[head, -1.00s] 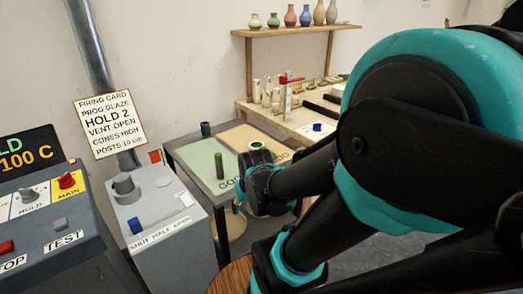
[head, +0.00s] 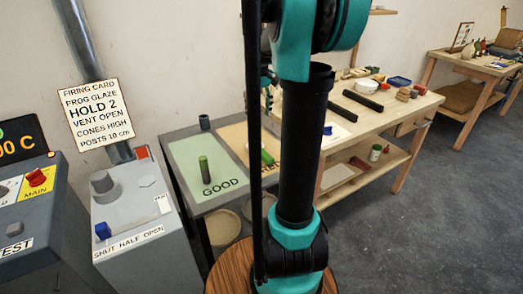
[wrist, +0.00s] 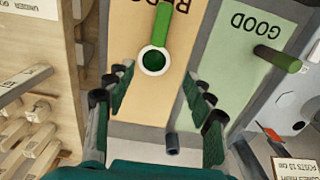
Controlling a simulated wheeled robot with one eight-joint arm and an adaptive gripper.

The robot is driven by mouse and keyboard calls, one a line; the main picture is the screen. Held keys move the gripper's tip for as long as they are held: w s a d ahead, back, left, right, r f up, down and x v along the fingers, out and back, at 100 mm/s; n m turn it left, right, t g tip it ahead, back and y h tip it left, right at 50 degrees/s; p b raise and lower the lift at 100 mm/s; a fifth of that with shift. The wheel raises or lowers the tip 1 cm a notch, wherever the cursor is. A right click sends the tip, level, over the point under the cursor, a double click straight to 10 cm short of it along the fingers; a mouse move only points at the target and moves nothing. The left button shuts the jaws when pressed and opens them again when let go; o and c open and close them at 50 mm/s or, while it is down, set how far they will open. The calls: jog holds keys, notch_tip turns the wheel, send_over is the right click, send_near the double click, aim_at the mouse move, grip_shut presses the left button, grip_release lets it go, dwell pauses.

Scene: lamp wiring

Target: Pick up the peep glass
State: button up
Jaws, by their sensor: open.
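A green-handled piece with a round, white-rimmed dark end (wrist: 154,60) lies on the tan panel in the wrist view; it looks like the peep glass, but I cannot be certain. In the head view a green part of it (head: 267,157) shows beside my arm. My gripper (wrist: 160,103) is open and empty in the wrist view, with one finger on each side. The round end lies ahead of the fingertips, roughly centred between them and apart from them. In the head view my arm hides most of the gripper.
A green cylinder (head: 204,166) stands on the light green GOOD panel (head: 185,152). A small dark cup (head: 204,122) stands at the table's back edge; it also shows in the wrist view (wrist: 172,144). A wooden bench (head: 415,105) with loose pieces adjoins on the right.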

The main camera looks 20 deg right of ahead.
send_over(261, 149)
jog(key=f, duration=1)
jog(key=shift+a+f, duration=0.35)
jog(key=shift+f, duration=0.05)
jog(key=shift+d+f, duration=0.15)
jog(key=shift+f, duration=1.2)
jog(key=shift+d+f, duration=0.1)
jog(key=shift+f, duration=1.25)
grip_shut()
jog(key=shift+r, duration=0.1)
